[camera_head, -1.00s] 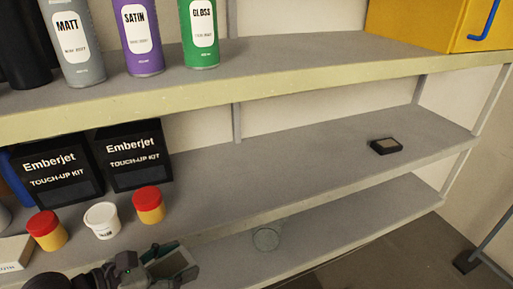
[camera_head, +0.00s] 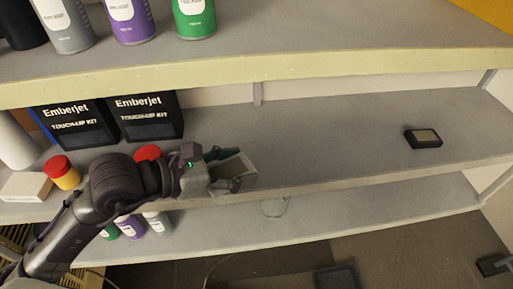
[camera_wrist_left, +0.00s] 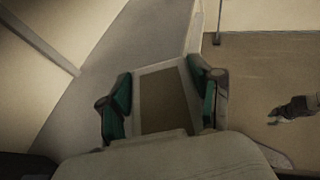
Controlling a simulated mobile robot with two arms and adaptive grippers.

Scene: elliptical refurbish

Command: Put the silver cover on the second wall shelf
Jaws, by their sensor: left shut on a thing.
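My left gripper (camera_head: 230,171) reaches in from the left and is shut on the silver cover (camera_head: 240,164), a pale grey rectangular piece. In the left wrist view, the green-padded fingers of the gripper (camera_wrist_left: 163,100) hold the cover (camera_wrist_left: 142,80) from both sides; it has a light rim around a brownish middle. In the head view the cover is at the front of the middle shelf (camera_head: 330,130), the second of the visible shelves. I cannot tell whether it touches the shelf.
A small black box (camera_head: 423,139) sits on the middle shelf at right. Two black Emberjet boxes (camera_head: 146,118) and red-lidded jars (camera_head: 60,170) are at left. Spray cans (camera_head: 195,18) stand on the upper shelf. The middle shelf between is mostly clear.

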